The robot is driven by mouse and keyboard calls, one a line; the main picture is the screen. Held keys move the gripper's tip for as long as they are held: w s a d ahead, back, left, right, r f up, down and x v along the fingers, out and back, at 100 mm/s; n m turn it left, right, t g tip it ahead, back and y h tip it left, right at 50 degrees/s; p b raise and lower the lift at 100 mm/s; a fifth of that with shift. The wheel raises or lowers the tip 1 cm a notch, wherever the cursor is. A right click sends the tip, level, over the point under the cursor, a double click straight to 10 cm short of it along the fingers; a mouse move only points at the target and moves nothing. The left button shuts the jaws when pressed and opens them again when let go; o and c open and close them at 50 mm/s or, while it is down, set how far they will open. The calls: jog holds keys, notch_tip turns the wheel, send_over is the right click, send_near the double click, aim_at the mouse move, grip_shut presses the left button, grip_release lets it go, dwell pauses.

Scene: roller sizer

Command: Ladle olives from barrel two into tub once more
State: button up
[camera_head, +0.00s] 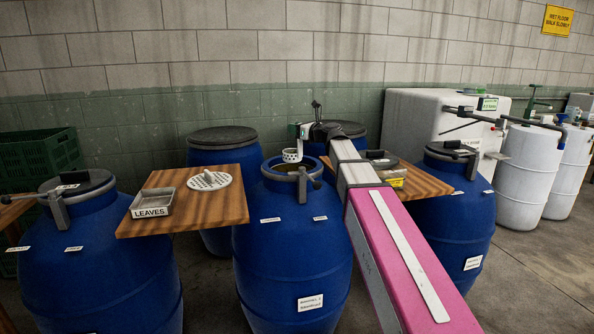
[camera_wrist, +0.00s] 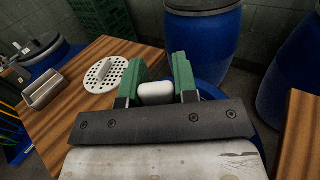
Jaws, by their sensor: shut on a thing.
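My gripper (camera_head: 303,131) is above the open mouth of the middle blue barrel (camera_head: 290,245), whose front label seems to read barrel 2. In the wrist view its green fingers (camera_wrist: 155,85) are shut on a white handle (camera_wrist: 155,93). A white perforated ladle cup (camera_head: 292,155) hangs below the gripper, over the barrel's mouth. I cannot tell what is in the cup. A container (camera_head: 381,161) sits on the right wooden board, partly behind my arm; I cannot tell whether it is the tub. No olives can be made out.
The left wooden board (camera_head: 215,222) holds a grey tray marked LEAVES (camera_head: 152,203) and a white perforated disc (camera_head: 209,181). Blue barrels stand on both sides (camera_head: 120,265) (camera_head: 445,225) and behind. A green crate (camera_head: 45,155) is at far left, white drums (camera_head: 528,175) at right.

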jog(key=shift+r, duration=1.75)
